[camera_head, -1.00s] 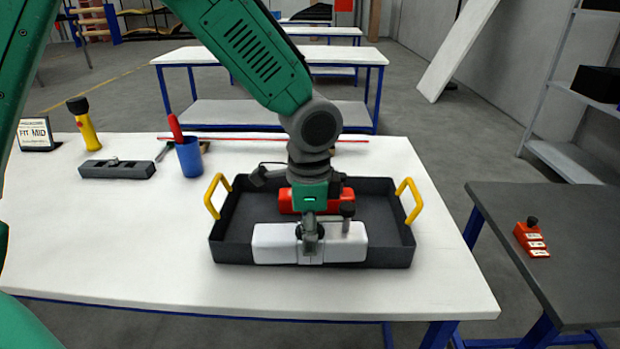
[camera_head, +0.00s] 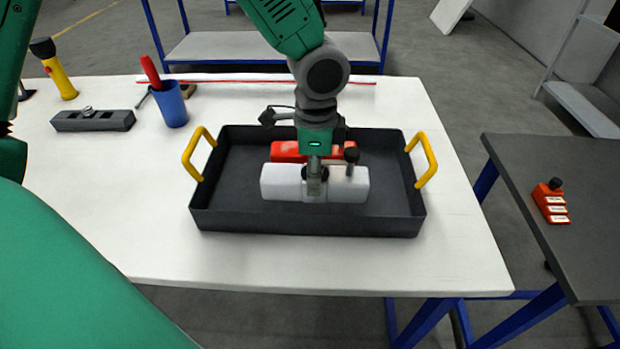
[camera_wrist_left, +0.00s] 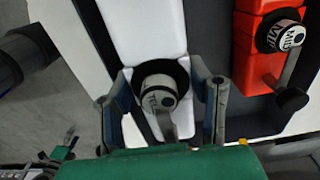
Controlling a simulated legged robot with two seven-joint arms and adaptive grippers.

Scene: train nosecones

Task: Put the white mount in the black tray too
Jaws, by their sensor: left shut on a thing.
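The white mount (camera_head: 345,186) is a long white block with a dark round knob on top. My left gripper (camera_head: 315,188) is shut on its knob, above or inside the black tray (camera_head: 240,217); I cannot tell whether the mount touches the tray floor. In the left wrist view the fingers (camera_wrist_left: 165,100) close around the knob, and the white mount (camera_wrist_left: 145,28) runs up from it. A red mount (camera_head: 285,150) lies in the tray just behind the white one, also seen beside it in the left wrist view (camera_wrist_left: 252,45). My right gripper is not in view.
The tray has two yellow handles (camera_head: 427,160). On the white table (camera_head: 110,215) stand a blue cup (camera_head: 171,106), a grey block (camera_head: 92,121) and a yellow flashlight (camera_head: 60,78). A dark table (camera_head: 585,200) at right carries a small red piece (camera_head: 550,203). The tray's left side is free.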

